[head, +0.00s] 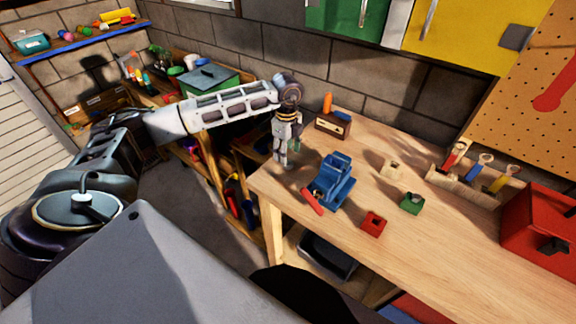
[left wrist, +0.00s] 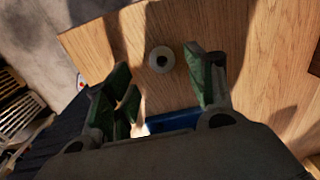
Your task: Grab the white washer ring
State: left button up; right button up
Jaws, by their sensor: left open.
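The white washer ring (left wrist: 162,60) lies flat on the wooden workbench, its dark hole facing up, in the left wrist view. My left gripper (left wrist: 158,78) is open, its green-padded fingers spread to either side of the ring's line. The ring shows just beyond the space between the fingertips, and nothing is held. In the head view my left gripper (head: 285,158) points down at the near left corner of the workbench (head: 460,250). I cannot make out the ring there; the gripper seems to hide it. My right gripper is not in view.
A blue vise (head: 334,182) with a red handle stands close right of my left gripper. Red (head: 374,222), green (head: 412,203) and beige (head: 392,169) small blocks lie farther right, before a tool rack and red toolbox (head: 540,222).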

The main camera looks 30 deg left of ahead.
pick_arm(q)
jog(key=shift+w+d+f+p, duration=0.1)
jog(key=shift+f+p, duration=0.2)
jog(key=shift+f, duration=1)
jog(key=shift+d+f+p, duration=0.1)
jog(key=shift+f+p, duration=0.2)
jog(key=shift+f, duration=0.95)
jog(key=shift+c, duration=0.2)
jog(key=c, duration=0.8)
